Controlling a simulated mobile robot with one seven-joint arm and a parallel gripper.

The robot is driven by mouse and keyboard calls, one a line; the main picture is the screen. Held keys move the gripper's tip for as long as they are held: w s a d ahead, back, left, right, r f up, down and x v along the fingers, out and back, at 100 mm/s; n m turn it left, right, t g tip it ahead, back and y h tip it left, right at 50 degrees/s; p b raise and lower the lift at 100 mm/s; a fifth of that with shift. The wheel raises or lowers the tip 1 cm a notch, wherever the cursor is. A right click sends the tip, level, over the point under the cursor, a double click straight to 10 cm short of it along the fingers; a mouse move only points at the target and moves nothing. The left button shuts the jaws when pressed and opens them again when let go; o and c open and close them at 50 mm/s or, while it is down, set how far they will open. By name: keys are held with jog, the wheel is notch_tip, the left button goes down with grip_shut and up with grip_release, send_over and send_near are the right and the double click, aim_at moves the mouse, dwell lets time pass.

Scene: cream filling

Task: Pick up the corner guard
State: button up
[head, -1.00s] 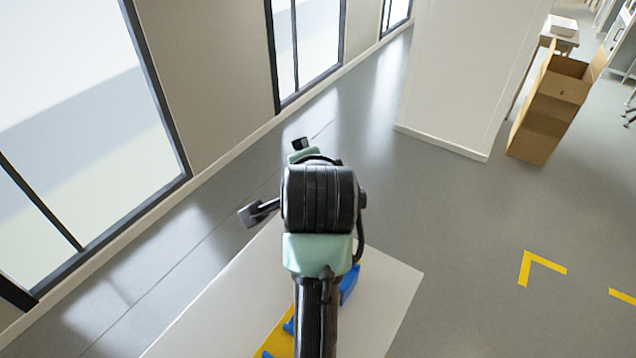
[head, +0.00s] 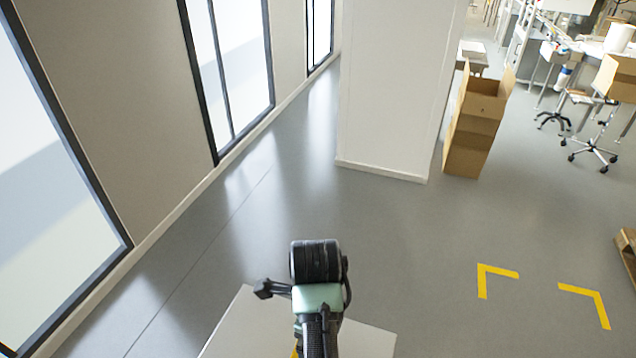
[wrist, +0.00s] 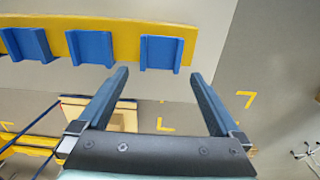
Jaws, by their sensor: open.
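In the wrist view, a yellow strip (wrist: 120,27) runs across the top of the picture on a pale surface. Several blue bracket-like pieces are fixed on or lie against it: a left one (wrist: 27,45), a middle one (wrist: 92,48) and a right one (wrist: 160,53). I cannot tell for certain which is the corner guard. My gripper (wrist: 157,74) is open and empty. The right blue piece appears between its fingertips in the picture, apparently beyond them; contact does not show. In the head view my arm hides nearly all of these pieces.
A white tabletop (head: 237,332) lies under my arm at the bottom of the head view. A pillar (head: 390,90) and an open cardboard box (head: 474,130) stand beyond. Grey floor with yellow corner marks (head: 483,280) is free at right. A windowed wall runs along the left.

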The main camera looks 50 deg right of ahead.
jog(key=shift+f+b, duration=0.45)
jog(key=shift+f, duration=0.45)
jog(key=shift+s+f+p, duration=0.15)
jog(key=shift+f+p, duration=0.3)
jog(key=shift+p, duration=0.2)
jog(key=shift+d+f+p, duration=0.1)
jog(key=shift+f+p, duration=0.55)
jog(key=shift+f, duration=1.45)
jog(key=c, duration=1.1)
jog(key=shift+r, duration=0.1)
